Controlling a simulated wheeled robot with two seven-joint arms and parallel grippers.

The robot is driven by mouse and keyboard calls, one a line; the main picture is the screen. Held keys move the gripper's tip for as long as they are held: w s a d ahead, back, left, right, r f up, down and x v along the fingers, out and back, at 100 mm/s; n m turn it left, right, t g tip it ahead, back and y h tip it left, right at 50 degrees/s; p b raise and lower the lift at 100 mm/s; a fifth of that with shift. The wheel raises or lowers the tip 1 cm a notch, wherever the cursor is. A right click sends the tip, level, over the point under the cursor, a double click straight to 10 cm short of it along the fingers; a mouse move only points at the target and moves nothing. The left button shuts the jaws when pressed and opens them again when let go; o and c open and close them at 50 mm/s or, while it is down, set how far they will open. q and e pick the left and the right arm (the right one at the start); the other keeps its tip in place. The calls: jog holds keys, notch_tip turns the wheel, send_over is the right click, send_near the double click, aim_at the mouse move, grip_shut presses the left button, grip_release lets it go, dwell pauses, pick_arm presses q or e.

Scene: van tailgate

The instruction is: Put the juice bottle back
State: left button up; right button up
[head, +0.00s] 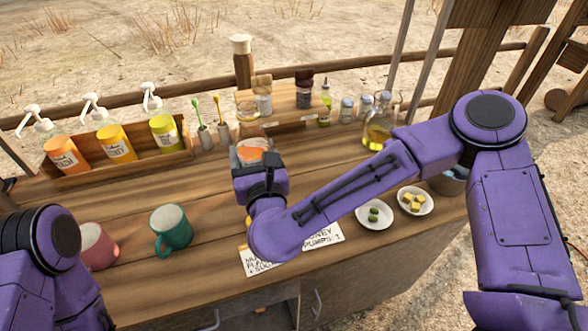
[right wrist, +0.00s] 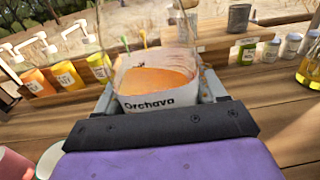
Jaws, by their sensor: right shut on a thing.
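The juice bottle, clear glass with orange juice and a white "Orchava" label (right wrist: 150,104), is between the fingers of my right gripper (right wrist: 160,88), which is shut on it. In the head view the bottle (head: 252,152) shows just beyond the gripper (head: 258,163), over the middle of the wooden counter (head: 205,190). The gripper hides its lower part, and I cannot tell whether its base touches the counter. My left arm shows at the lower left of the head view, but its gripper is out of the picture.
Left at the back is a wooden rack (head: 180,155) with orange and yellow pump bottles. Behind my right gripper stands a raised shelf (head: 285,112) with jars. An oil bottle (head: 377,135) stands right of it. A green mug (head: 171,230) and two small plates (head: 374,215) stand nearer the front.

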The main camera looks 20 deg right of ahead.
jog(key=w+d+f+p, duration=0.1)
jog(key=w+d+f, duration=0.1)
jog(key=d+f, duration=0.2)
jog(key=w+d+f+p, duration=0.2)
jog(key=d+f, duration=0.1)
jog(key=d, duration=0.1)
jog(key=w+d+f+p, duration=0.2)
jog(key=d+f, duration=0.2)
jog(key=shift+w+f, duration=0.3)
jog(key=shift+w, duration=0.1)
jog(key=shift+w+a+f, duration=0.1)
jog(key=shift+f, duration=0.3)
jog(key=shift+f, duration=0.15)
jog(key=o, duration=1.3)
